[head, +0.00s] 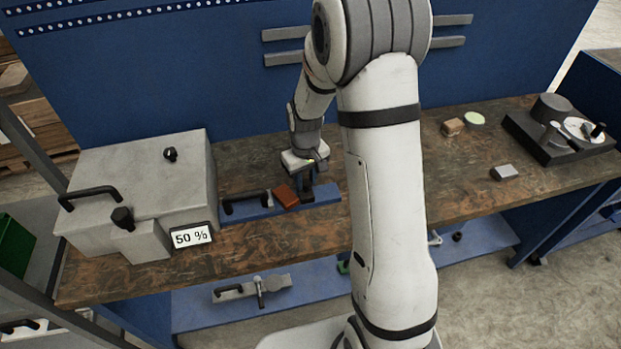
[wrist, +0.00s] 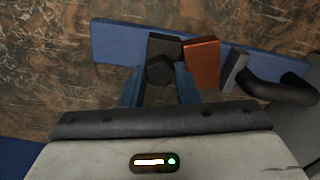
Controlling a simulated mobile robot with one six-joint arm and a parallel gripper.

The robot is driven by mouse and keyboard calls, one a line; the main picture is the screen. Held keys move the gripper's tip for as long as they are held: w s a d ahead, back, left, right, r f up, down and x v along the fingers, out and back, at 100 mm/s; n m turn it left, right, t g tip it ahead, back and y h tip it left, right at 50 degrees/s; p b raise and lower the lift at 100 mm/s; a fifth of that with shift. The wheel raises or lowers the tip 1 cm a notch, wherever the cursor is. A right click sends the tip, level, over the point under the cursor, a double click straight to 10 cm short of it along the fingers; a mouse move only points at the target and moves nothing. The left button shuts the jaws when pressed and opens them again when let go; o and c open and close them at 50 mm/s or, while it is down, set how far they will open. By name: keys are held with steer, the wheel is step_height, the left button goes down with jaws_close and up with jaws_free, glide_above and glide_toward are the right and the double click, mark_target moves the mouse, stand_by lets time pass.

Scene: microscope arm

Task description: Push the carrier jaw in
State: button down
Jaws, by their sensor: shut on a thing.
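A blue carrier plate (head: 328,197) lies on the bench; it also shows in the wrist view (wrist: 115,42). On it stands a dark block with a knob (wrist: 165,46), which looks like the carrier jaw. An orange-brown block (wrist: 201,62) sits close beside it; I cannot tell if they touch. A narrow gap separates the orange-brown block from a grey upright plate (wrist: 234,70) by the black handle (wrist: 275,92). My gripper (wrist: 161,76) points down with its blue fingers on either side of the dark knob, shut on it. In the head view my gripper (head: 305,184) partly hides the jaw.
A grey box (head: 135,180) with a "50 %" sign (head: 191,237) stands left of the carrier. A grey block (head: 504,172) and a dark fixture (head: 556,138) are at the right. The bench front is clear near the carrier.

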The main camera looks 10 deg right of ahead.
mark_target(306, 182)
steer(key=c, duration=1.1)
jaws_free()
steer(key=shift+r, duration=0.25)
step_height(306, 182, up, 6)
steer(key=shift+r+b, duration=0.2)
steer(key=shift+b, duration=0.35)
steer(key=shift+r, duration=0.5)
steer(key=shift+r, duration=0.1)
steer(key=s+r+m+t, duration=0.1)
steer(key=s+r, duration=0.2)
steer(key=s, duration=0.4)
steer(key=s+r+m+t, duration=0.1)
steer(key=s+r, duration=0.3)
steer(key=s, duration=0.3)
steer(key=s+d+r+m+t, duration=0.1)
steer(key=s+r, duration=0.3)
steer(key=s, duration=0.3)
steer(key=shift+s, duration=0.4)
